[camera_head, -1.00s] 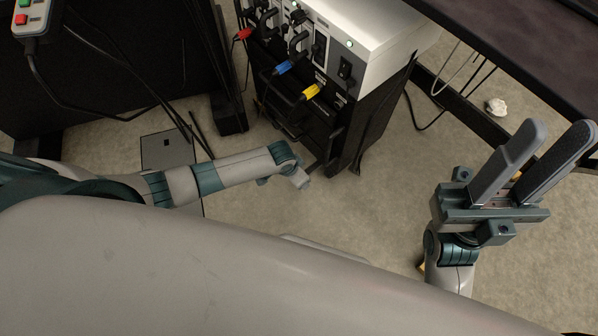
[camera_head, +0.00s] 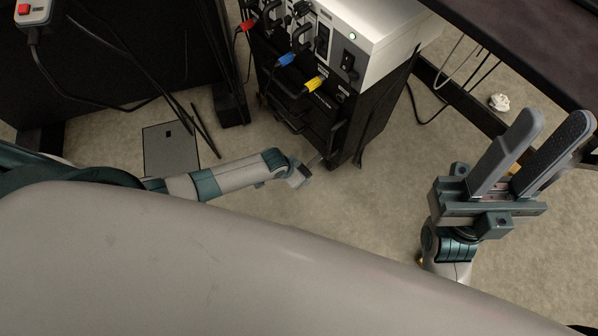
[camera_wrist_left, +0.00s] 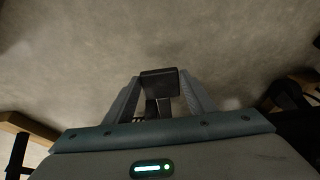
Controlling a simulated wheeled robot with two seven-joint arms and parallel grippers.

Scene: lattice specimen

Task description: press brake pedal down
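My left arm reaches low across the floor to the foot of the black cart (camera_head: 375,120). Its gripper (camera_head: 303,176) shows small there, near a short bar at the cart's lower front. In the left wrist view, a dark flat pad on a stem, seemingly the brake pedal (camera_wrist_left: 160,84), shows between the two grey fingers of my left gripper (camera_wrist_left: 160,76). The fingers stand apart, close to the pad's sides; I cannot tell whether they touch it. My right gripper (camera_head: 552,125) is open and empty, raised at the right.
A white unit (camera_head: 375,35) with red, blue and yellow plugs sits on the cart. A dark table (camera_head: 540,45) stands at the right. A grey floor plate (camera_head: 170,150) and a crumpled white scrap (camera_head: 499,102) lie on the carpet. Cables hang at the left.

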